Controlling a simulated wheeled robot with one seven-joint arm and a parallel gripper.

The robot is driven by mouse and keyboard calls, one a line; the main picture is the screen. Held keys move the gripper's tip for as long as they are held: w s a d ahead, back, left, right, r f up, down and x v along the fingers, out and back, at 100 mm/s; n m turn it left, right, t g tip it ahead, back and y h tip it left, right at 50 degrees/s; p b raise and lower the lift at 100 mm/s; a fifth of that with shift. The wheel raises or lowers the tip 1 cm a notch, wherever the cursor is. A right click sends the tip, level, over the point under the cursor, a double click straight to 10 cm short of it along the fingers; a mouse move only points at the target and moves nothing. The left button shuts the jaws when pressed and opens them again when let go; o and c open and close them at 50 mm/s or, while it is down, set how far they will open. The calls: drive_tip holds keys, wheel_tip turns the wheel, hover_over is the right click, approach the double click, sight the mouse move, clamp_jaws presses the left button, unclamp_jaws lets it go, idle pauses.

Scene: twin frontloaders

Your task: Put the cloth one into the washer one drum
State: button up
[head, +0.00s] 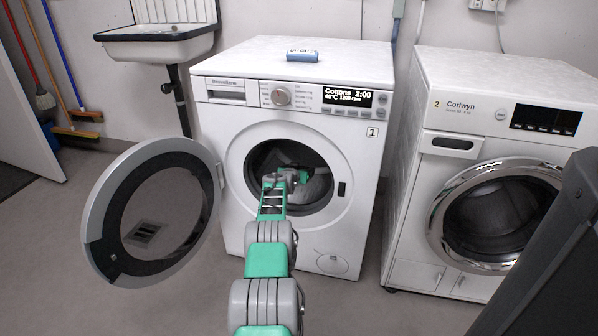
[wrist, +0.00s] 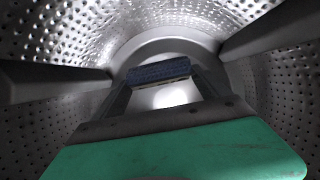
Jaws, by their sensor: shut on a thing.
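Washer one (head: 355,165) is the left machine, marked "1". Its round door (head: 100,225) stands wide open to the left. My arm reaches through the opening into its drum (head: 318,190). In the wrist view my gripper (wrist: 160,80) is inside the perforated metal drum (wrist: 60,40). It is shut on a small dark blue cloth (wrist: 158,71), held between the fingertips in front of the drum's back. The cloth is clear of the drum wall as far as I can see. In the head view the cloth is hidden by my arm and the drum.
Machine two (head: 405,180), marked "2", stands to the right with its round door (head: 495,215) shut. A small blue and white item (head: 302,55) lies on washer one's top. A sink (head: 155,45) hangs on the wall at the left. The rim of the opening surrounds my arm.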

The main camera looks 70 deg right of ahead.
drive_tip(key=o, duration=1.4)
drive_tip(key=shift+o, duration=0.2)
drive_tip(key=p+v, duration=0.5)
drive_tip(key=v, duration=0.3)
drive_tip(key=shift+d, duration=0.1)
